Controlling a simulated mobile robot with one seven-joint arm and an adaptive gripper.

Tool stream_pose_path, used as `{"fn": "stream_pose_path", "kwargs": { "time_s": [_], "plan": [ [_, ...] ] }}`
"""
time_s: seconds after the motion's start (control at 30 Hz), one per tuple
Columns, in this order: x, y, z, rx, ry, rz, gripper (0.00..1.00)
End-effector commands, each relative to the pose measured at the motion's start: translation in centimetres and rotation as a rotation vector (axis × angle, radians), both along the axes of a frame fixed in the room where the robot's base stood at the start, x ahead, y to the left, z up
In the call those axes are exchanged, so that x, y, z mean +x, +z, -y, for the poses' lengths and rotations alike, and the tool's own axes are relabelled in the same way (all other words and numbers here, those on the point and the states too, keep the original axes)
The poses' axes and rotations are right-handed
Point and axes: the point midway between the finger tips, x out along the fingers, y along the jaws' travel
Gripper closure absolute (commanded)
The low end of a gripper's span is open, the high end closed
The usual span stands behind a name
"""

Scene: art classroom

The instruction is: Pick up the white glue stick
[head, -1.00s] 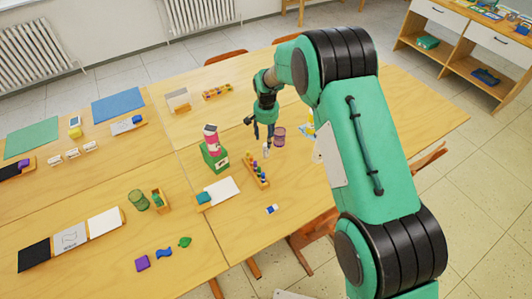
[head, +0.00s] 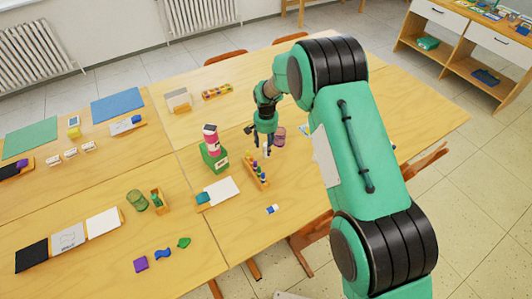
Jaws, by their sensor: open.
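My gripper (head: 264,145) is in the head view, pointing down over the right-hand table, and it is open. A small whitish upright thing (head: 264,153) shows right at its fingertips, behind the rack of coloured bottles; it may be the white glue stick, but it is too small to be sure. I cannot tell whether the fingers stand around it or beside it. A small white and blue piece (head: 272,210) lies near the table's front edge, apart from the gripper.
A wooden rack of coloured bottles (head: 257,171) stands just in front of the gripper. A pinkish jar (head: 280,136) is close on its right. A green box with a pink bottle (head: 213,152) and white paper (head: 221,190) lie to the left. My arm hides the table's right part.

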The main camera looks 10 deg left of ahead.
Motion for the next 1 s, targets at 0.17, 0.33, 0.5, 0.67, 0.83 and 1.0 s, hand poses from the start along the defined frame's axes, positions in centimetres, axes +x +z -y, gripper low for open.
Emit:
{"fn": "stream_pose_path", "kwargs": {
  "time_s": [0.17, 0.33, 0.5, 0.67, 0.83, 1.0],
  "plan": [
    [-0.01, 0.0, 0.01, 0.0, 0.0, 0.0, 0.51],
    [-0.01, 0.01, 0.0, 0.0, 0.0, 0.0, 0.53],
    [-0.01, 0.01, 0.0, 0.0, 0.0, 0.0, 0.87],
    [-0.01, 0.01, 0.01, 0.0, 0.0, 0.0, 1.0],
    [0.0, 0.02, 0.0, 0.0, 0.0, 0.0, 1.0],
    [0.01, 0.23, 0.0, 0.0, 0.0, 0.0, 1.0]
  ]
}}
